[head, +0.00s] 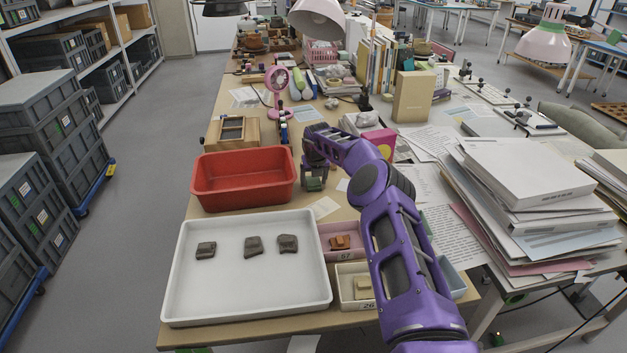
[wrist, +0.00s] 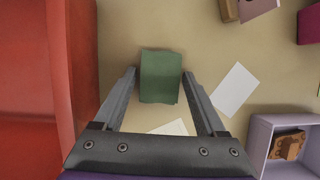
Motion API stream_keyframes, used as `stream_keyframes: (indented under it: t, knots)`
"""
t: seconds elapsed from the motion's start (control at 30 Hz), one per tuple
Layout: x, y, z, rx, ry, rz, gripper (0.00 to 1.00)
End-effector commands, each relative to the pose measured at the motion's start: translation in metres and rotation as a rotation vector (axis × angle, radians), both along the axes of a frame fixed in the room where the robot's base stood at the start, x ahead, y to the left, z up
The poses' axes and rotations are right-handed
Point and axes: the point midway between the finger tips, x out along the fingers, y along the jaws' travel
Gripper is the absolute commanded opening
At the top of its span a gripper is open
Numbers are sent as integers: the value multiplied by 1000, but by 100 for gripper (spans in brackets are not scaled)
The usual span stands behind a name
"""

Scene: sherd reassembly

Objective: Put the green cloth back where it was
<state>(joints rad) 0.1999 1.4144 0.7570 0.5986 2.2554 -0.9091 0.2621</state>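The green cloth (wrist: 160,77) is a small, dark green folded rectangle on the tan table in the wrist view. It also shows at the fingertips in the head view (head: 314,184), partly hidden by my gripper. My gripper (wrist: 159,74) is open, pointing down, with one finger on each side of the cloth. A narrow gap shows between each finger and the cloth. I cannot tell whether the fingertips are above the cloth or level with it.
A red basin (head: 243,180) stands close on the left. A white tray (head: 246,289) with three dark sherds lies in front. Small boxes with sherds, one pink (head: 324,237) and one cream (head: 346,297), stand beside it. A white card (wrist: 235,90) lies right of the cloth.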

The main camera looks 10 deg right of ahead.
Motion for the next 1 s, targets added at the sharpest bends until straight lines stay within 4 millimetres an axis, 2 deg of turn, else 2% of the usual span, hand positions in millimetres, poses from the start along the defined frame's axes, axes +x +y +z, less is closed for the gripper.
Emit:
stream_keyframes:
  t: [0.03,0.07,0.1,0.47,0.67,1.0]
  knots:
    - [0,0,0,0,0,0,85]
    - [0,0,0,0,0,0,90]
    - [0,0,0,0,0,0,91]
    - [0,0,7,0,-1,1,91]
    - [-9,-1,30,-1,-1,2,91]
    - [-36,-1,92,-1,-2,1,91]
